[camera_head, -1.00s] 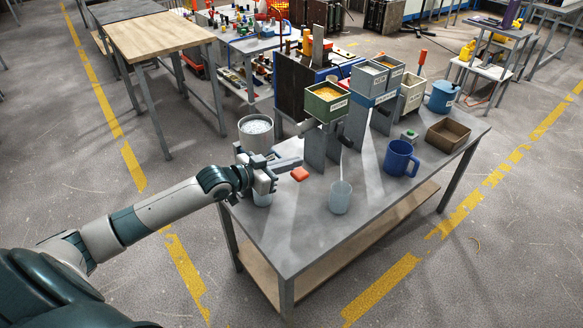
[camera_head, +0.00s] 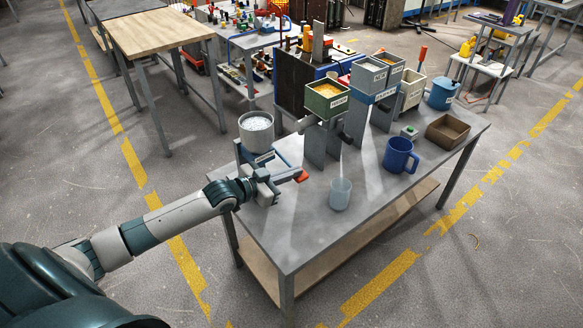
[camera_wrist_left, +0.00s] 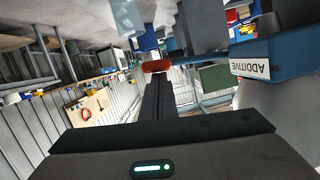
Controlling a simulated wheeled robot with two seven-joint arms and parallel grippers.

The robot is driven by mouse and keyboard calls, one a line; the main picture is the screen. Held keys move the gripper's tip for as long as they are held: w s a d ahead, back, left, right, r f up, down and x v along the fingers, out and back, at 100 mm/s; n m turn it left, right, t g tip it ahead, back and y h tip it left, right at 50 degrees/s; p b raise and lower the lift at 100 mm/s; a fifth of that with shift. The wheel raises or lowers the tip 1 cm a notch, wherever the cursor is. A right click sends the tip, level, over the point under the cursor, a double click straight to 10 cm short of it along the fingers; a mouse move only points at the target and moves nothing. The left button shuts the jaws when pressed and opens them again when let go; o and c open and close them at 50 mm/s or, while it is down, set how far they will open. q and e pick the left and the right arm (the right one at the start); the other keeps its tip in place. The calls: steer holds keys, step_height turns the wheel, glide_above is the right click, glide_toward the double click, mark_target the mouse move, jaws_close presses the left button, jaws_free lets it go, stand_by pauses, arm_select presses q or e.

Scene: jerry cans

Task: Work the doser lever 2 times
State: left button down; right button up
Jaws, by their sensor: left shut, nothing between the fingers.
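The doser (camera_head: 257,133) at the table's left end is a pale round hopper with pale contents on a blue stand. Its lever is a blue bar ending in an orange-red handle (camera_head: 302,176). The handle also shows in the left wrist view (camera_wrist_left: 157,66), just beyond the fingertips. My left gripper (camera_head: 297,173) is shut and empty, its fingers pointing right, with the tips close by the handle. I cannot tell whether they touch it. In the left wrist view the shut fingers (camera_wrist_left: 158,79) form one dark bar. The gripper hides the space under the doser. My right gripper is not in view.
A green hopper (camera_head: 327,107) with yellow contents and grey hoppers (camera_head: 369,79) stand behind. A translucent cup (camera_head: 340,194), a blue mug (camera_head: 400,155) and a brown tray (camera_head: 447,131) are on the table (camera_head: 300,240). The front tabletop is clear.

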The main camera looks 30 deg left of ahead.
mark_target(294, 179)
arm_select(q)
step_height(294, 179, down, 3)
steer(key=shift+m+b, duration=0.4)
steer(key=shift+b, duration=0.15)
steer(key=shift+s+f, duration=0.1)
steer(key=shift+f, duration=0.1)
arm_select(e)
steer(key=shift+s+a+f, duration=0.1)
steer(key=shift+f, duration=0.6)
arm_select(q)
steer(key=shift+f, duration=0.1)
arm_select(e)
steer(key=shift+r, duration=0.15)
